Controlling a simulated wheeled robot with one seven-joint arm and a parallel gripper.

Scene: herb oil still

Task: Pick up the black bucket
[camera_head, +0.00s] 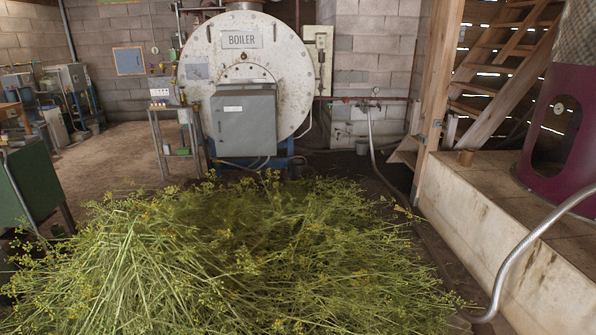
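My gripper is not in the head view.
A large heap of cut herbs (230,265) covers the near floor. Behind it stand the boiler (245,70) and a small metal stand (176,140). A concrete ledge (500,235), wooden stairs (505,75) and a hose (530,240) are at right. Bare floor (105,160) lies left.

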